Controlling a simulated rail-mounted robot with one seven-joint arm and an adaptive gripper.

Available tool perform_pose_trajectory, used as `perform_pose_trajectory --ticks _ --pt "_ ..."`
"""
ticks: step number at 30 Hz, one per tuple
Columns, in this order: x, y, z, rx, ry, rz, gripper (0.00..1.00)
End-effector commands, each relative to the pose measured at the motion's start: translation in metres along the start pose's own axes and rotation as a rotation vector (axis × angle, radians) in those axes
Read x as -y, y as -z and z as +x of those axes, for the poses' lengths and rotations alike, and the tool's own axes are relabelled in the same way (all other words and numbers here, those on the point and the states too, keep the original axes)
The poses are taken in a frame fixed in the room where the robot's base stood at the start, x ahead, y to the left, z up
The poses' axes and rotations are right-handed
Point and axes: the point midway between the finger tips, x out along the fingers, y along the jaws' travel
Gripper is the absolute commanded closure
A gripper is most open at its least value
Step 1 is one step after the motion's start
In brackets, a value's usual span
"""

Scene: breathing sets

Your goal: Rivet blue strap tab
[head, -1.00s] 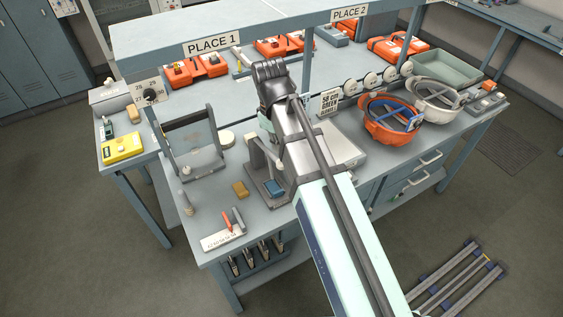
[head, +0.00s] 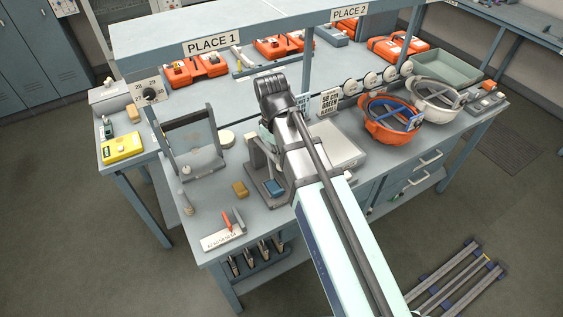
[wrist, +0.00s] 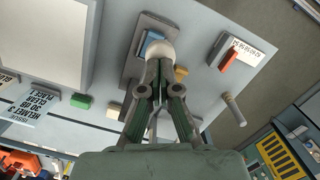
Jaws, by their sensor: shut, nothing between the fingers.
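A blue tab-like piece (head: 275,187) lies on the base of a small grey bench press (head: 262,192), on the near part of the bench. In the wrist view the blue piece (wrist: 151,41) shows partly behind a pale round knob, (wrist: 162,51) with the press's grey base plate (wrist: 133,66) beneath. My gripper (wrist: 158,66) is shut and empty, its fingertips pointing at the knob and overlapping it in view. I cannot tell whether they touch it. In the head view my arm hides the fingertips. A rivet cannot be made out.
A yellow block (head: 240,189) and a labelled plate with a red marker (head: 227,221) lie left of the press. A grey framed stand (head: 195,165) is further left. An orange helmet (head: 391,126) and white helmet (head: 435,98) stand right.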

Motion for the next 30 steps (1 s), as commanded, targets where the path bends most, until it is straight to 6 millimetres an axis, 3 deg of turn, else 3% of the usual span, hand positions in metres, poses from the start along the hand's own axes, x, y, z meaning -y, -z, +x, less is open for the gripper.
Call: perform_pose_trajectory --ticks 11,25,30 --pt "0.000 0.004 0.037 0.000 0.000 0.000 1.00" --pt "0.000 0.005 0.037 -0.001 0.000 0.000 1.00" --pt "-0.001 0.019 0.029 -0.001 0.000 -0.001 1.00"
